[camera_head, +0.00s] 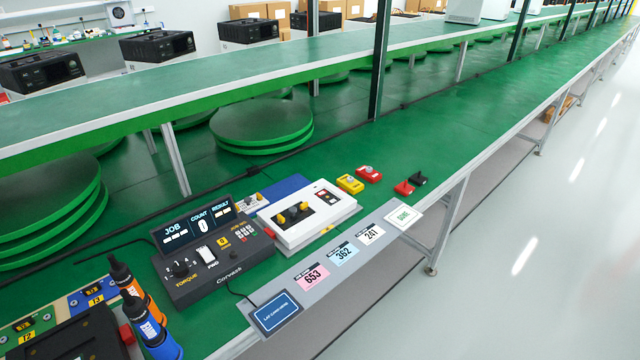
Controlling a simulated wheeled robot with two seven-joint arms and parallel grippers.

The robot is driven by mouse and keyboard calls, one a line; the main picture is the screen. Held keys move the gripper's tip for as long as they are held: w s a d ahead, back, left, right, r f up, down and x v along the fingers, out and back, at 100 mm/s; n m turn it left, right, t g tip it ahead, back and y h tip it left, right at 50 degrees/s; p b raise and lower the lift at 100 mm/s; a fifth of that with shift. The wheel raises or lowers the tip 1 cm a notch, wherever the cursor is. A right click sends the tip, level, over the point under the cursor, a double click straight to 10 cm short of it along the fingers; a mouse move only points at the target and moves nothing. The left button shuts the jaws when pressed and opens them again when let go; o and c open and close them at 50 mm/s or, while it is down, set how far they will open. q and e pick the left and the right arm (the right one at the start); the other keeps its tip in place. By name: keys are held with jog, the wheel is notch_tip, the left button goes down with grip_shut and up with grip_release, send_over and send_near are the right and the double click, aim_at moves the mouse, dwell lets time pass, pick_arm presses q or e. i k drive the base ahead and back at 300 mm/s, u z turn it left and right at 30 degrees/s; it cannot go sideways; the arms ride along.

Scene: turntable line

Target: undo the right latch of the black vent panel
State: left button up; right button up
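I cannot make out a black vent panel with a right latch for certain. A dark, partly cut-off black object (62,338) lies at the bottom left corner, with a red block (127,334) at its right edge. Black box-shaped units (42,72) stand on the far left line, too small to show any latch. Neither of my grippers is in view.
A black torque console (213,262) stands left of the white panel. Small yellow (350,184), red (369,174) and black (418,179) parts lie on the right. The green bench beyond is clear.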

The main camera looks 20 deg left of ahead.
aim_at(293, 215)
jog(key=u, duration=0.65)
jog(key=i, duration=0.95)
jog(key=u, duration=0.8)
